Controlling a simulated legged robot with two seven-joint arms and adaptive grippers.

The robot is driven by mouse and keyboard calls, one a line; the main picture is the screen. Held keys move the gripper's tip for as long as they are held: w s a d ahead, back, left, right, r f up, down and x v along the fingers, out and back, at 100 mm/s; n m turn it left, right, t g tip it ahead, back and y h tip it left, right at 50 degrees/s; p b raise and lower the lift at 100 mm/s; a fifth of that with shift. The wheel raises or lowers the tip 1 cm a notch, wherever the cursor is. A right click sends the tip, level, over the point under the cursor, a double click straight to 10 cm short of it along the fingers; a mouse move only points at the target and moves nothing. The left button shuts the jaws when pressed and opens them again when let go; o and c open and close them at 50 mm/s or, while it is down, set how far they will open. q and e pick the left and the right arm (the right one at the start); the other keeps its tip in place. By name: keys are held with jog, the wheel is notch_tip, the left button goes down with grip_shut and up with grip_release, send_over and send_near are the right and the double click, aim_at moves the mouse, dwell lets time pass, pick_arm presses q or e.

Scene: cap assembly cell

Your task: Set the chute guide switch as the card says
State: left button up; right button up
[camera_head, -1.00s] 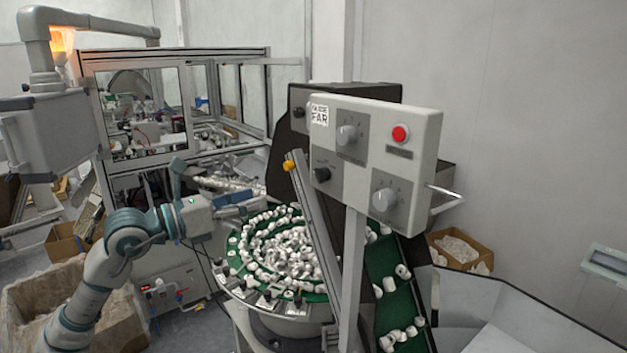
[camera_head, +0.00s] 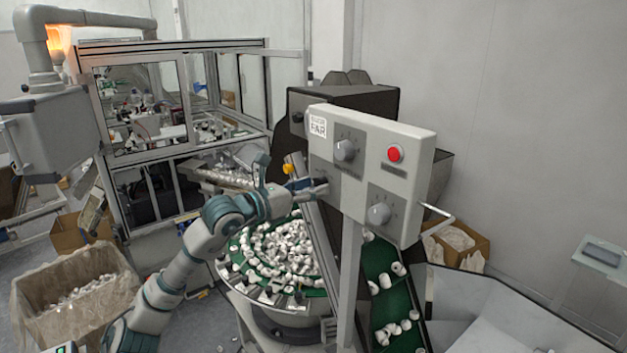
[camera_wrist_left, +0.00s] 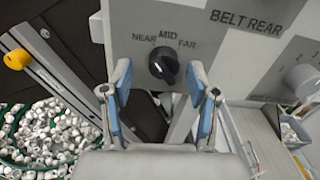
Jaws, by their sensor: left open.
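The card (camera_head: 318,126) at the panel's upper left reads FAR on its lower line; its upper line is blurred and looks like GUIDE. The black guide switch knob (camera_wrist_left: 163,64) sits under the labels NEAR, MID and FAR in the left wrist view. I cannot tell surely which label its pointer faces. My left gripper (camera_wrist_left: 160,72) is open, its blue-padded fingers on either side of the knob in the picture, with no clear contact. In the head view my left gripper (camera_head: 318,190) is at the panel's lower left edge and hides the knob. My right gripper is out of view.
The grey control panel (camera_head: 410,235) also carries two larger dials (camera_head: 345,150) and a red button (camera_head: 395,154). A yellow knob (camera_wrist_left: 17,59) on a rail stands left of my gripper. The green bowl (camera_head: 232,268) of white caps lies below.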

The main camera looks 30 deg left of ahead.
pick_arm(q)
jog(key=shift+w+d, duration=0.15)
jog(key=shift+w, duration=0.15)
jog(key=shift+d, duration=0.1)
grip_shut()
